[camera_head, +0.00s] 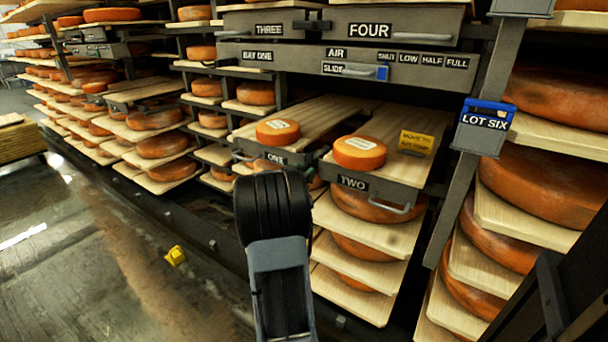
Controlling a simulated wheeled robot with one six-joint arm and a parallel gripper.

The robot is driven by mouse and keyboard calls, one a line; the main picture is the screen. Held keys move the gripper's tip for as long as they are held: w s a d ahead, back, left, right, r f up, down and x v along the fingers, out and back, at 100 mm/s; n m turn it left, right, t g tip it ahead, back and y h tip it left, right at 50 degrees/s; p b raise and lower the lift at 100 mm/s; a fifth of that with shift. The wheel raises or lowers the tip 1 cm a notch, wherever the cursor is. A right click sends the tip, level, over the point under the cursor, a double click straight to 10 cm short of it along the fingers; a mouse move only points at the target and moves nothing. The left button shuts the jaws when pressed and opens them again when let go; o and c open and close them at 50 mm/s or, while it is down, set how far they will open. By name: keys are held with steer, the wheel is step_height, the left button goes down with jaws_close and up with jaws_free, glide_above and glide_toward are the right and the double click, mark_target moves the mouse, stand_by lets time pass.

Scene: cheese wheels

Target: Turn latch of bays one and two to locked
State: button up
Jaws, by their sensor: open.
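The bay one drawer, labelled ONE (275,158), and the bay two drawer, labelled TWO (353,183), stand side by side with their wooden boards pulled forward. An orange cheese with a pale label (278,132) sits on bay one, and another (360,152) sits on bay two. Bay two has a grey handle (390,208) at its front right. A small dark part (318,156) lies between the two drawer fronts; I cannot tell whether it is the latch or how it is turned. My arm rises in front of bay one, and my gripper does not show.
Above are drawers THREE (268,31) and FOUR (371,29), and an AIR slide panel (300,55) with a blue marker (382,73). A yellow card (416,143) stands on bay two. A blue-topped LOT SIX box (484,127) is on the right post. Floor at left is mostly clear.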

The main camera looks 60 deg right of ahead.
steer(key=shift+d, duration=0.15)
jaws_close()
stand_by(0.4)
